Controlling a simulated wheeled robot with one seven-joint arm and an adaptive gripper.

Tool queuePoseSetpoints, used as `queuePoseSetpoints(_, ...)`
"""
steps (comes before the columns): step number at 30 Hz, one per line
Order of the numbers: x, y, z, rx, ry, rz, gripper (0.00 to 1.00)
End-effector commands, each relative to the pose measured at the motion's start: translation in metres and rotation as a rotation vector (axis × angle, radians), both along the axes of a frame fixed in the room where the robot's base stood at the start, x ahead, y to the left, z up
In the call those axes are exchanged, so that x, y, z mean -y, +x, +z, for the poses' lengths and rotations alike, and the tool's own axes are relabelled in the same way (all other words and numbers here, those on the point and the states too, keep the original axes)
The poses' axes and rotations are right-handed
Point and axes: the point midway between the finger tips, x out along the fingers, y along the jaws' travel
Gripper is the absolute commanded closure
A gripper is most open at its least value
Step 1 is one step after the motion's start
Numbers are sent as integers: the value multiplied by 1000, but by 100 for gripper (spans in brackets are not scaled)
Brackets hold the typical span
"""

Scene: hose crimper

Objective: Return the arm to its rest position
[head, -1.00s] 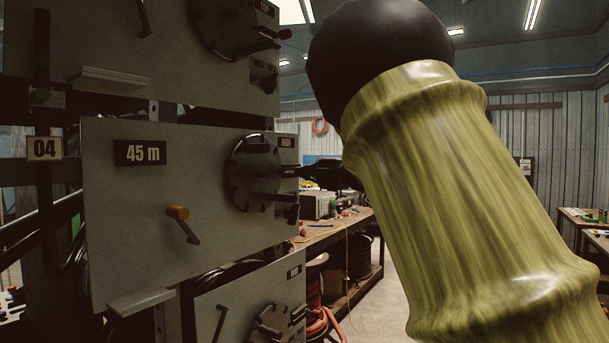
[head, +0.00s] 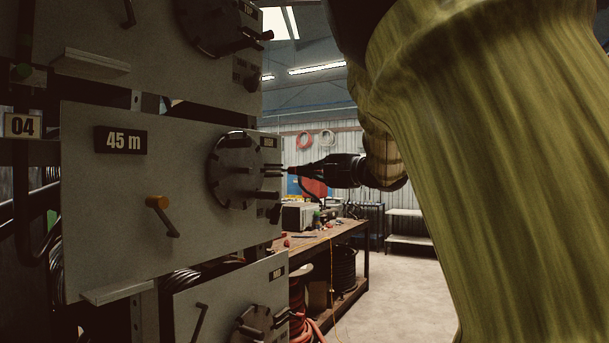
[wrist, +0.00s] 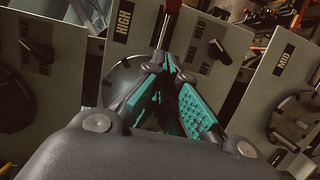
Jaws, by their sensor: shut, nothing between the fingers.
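My gripper (head: 288,170) is dark and shows in the head view at the end of my arm, pointing left at the round hub of the 45 m panel (head: 100,220). Its tips overlap the hub's right edge in the picture; I cannot tell whether they touch it. In the wrist view the two fingers with teal pads (wrist: 168,65) come together at the tips, shut with nothing between them.
A workbench (head: 325,236) with small items stands behind.

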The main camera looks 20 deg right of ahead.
Motion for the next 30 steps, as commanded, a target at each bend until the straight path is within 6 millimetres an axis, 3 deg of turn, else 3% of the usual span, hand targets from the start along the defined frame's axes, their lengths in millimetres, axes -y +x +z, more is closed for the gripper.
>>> queuePoseSetpoints(13,0,1,-1,-1,1,0,100)
queuePoseSetpoints(17,-1,8,-22,-26,28,-6,100)
queuePoseSetpoints(20,-1,20,-61,-73,83,-21,100)
queuePoseSetpoints(24,-2,37,-139,-167,192,-58,100)
queuePoseSetpoints(30,-5,47,-254,-306,344,-130,100)
